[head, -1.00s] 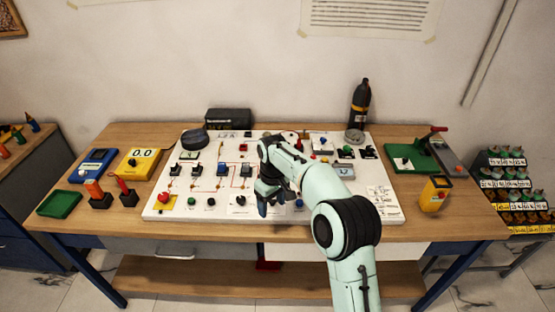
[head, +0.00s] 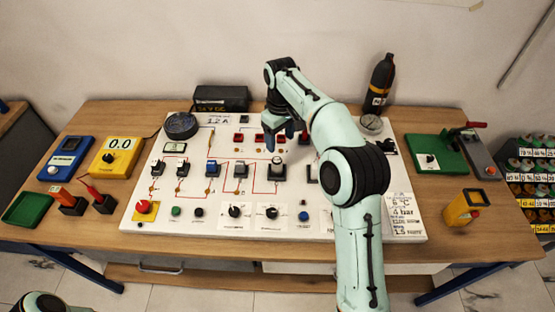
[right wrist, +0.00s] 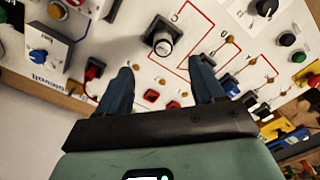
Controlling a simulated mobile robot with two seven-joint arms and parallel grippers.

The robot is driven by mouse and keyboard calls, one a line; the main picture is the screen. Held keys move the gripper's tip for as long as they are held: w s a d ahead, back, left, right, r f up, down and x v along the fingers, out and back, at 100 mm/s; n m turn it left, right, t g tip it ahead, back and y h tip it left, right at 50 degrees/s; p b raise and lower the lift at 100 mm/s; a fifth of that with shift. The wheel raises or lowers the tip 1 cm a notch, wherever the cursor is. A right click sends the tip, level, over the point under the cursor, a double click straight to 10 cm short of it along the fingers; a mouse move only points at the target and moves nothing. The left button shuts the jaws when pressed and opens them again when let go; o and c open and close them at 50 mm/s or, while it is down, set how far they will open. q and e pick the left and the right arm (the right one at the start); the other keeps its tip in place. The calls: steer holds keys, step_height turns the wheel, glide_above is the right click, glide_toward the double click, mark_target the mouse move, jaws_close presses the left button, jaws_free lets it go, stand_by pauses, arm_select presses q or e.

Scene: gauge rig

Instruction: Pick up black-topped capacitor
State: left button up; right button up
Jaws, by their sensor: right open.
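My right gripper (head: 279,130) is over the upper middle of the white circuit board (head: 135,205). In the right wrist view the gripper (right wrist: 162,68) is open, with its two dark fingers apart and nothing between them. Just beyond the fingertips a short round part with a pale rim and dark middle (right wrist: 161,38) stands in a black socket beside the letter C; it could be the black-topped capacitor, but I cannot be sure. The same part (head: 277,163) shows below the gripper in the head view. My left gripper is out of view.
Red parts (right wrist: 151,96) lie on the board near the fingers. Several switches and knobs stand on the board. Left are a yellow meter (head: 118,157), blue meter (head: 66,157) and green tray (head: 27,210). A dark bottle (head: 379,85) stands behind the board; a green device (head: 437,153) is right.

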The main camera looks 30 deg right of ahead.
mark_target(277, 161)
steer(key=f, duration=0.2)
steer(key=f+b, duration=0.1)
steer(key=f, duration=0.3)
steer(key=shift+s+a+f, duration=0.1)
steer(key=shift+s+f, duration=0.15)
steer(key=shift+s, duration=0.15)
steer(key=shift+w+f, duration=0.3)
steer(key=shift+f, duration=0.6)
steer(key=f, duration=0.4)
steer(key=shift+w+a+f+b, duration=0.15)
steer(key=shift+w+f+b, duration=0.05)
steer(key=shift+w+b, duration=0.2)
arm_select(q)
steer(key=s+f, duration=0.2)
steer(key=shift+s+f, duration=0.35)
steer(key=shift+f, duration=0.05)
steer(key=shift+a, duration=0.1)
arm_select(e)
steer(key=c, duration=1.1)
